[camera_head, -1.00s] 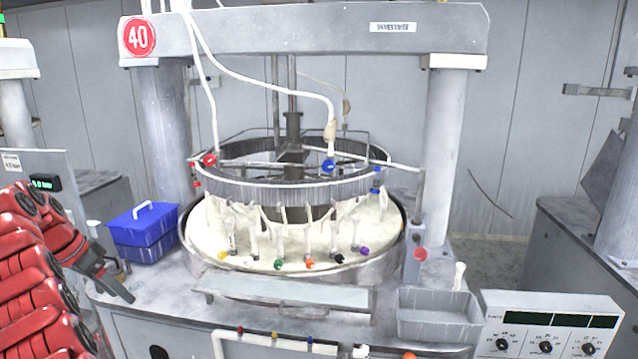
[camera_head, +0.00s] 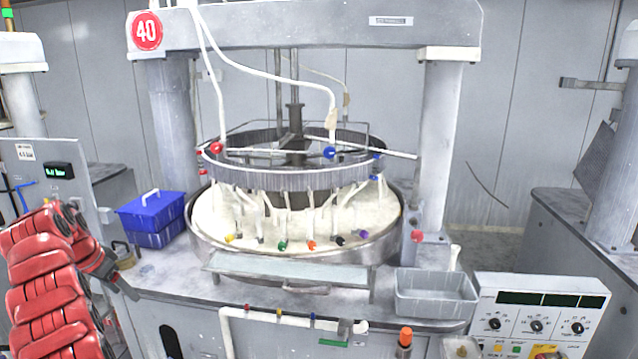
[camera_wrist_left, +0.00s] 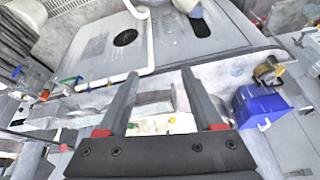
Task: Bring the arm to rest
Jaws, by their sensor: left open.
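My left arm (camera_head: 42,285), with red links, stands folded at the left edge of the head view. My left gripper (camera_head: 124,287) is at its dark end, near the left front corner of the machine table (camera_head: 165,287). In the left wrist view my left gripper (camera_wrist_left: 160,85) shows two dark fingers spread apart with nothing between them. Whether the fingers touch the table cannot be told. My right gripper is in neither view.
A blue box (camera_head: 152,222) with a handle and a tape roll (camera_head: 124,256) are close to my left gripper. The round polishing machine (camera_head: 290,255) fills the middle. A grey tray (camera_head: 435,297) and a control panel (camera_head: 537,318) stand at the right.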

